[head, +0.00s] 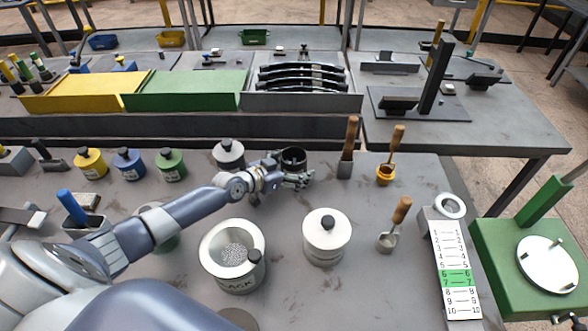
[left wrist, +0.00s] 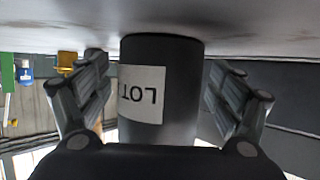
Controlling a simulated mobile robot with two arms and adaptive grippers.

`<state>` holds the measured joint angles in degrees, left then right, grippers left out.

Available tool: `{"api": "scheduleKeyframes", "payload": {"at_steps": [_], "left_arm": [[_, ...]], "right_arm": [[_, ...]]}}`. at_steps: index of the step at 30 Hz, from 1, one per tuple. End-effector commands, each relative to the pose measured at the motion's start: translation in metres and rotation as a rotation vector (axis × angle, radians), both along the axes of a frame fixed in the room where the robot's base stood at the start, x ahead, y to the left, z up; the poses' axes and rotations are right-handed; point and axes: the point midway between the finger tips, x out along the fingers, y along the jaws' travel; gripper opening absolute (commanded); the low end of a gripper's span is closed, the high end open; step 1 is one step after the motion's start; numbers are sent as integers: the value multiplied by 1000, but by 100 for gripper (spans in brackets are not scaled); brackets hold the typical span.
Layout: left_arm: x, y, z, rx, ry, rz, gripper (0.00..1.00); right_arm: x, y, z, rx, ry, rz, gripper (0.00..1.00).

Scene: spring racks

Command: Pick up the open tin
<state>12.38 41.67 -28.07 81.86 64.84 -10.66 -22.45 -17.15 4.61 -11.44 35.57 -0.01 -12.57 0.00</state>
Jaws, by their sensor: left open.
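A dark open tin (head: 293,156) stands upright on the grey bench, its mouth facing up. My left gripper (head: 288,178) reaches it from the left and near side, low by its wall. In the left wrist view, which is upside down, the tin (left wrist: 160,55) stands between the spread fingers of the left gripper (left wrist: 160,88), with a visible gap on both sides. A white label with "LOT" on it faces the camera. The fingers are open. My right gripper does not show.
A lidded tin (head: 229,155) stands close left of the open tin, and a wooden-handled tool (head: 347,160) close right. A large pot of grey grains (head: 215,268) and a lidded canister (head: 326,240) stand nearer. A raised dark ledge (head: 200,128) runs behind.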

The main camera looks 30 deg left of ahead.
Motion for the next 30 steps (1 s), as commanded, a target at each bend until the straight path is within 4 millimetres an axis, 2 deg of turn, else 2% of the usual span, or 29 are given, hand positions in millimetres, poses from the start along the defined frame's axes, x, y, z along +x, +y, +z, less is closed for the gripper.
{"api": "scheduleKeyframes", "payload": {"at_steps": [5,13,23,30], "left_arm": [[0,0,0,0,0,0,86],[0,0,0,0,0,0,28],[1,0,8,-3,-4,0,28],[1,-1,52,-3,-7,-1,28]], "right_arm": [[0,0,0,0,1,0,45],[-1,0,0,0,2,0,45],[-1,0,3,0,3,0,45],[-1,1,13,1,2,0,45]]}}
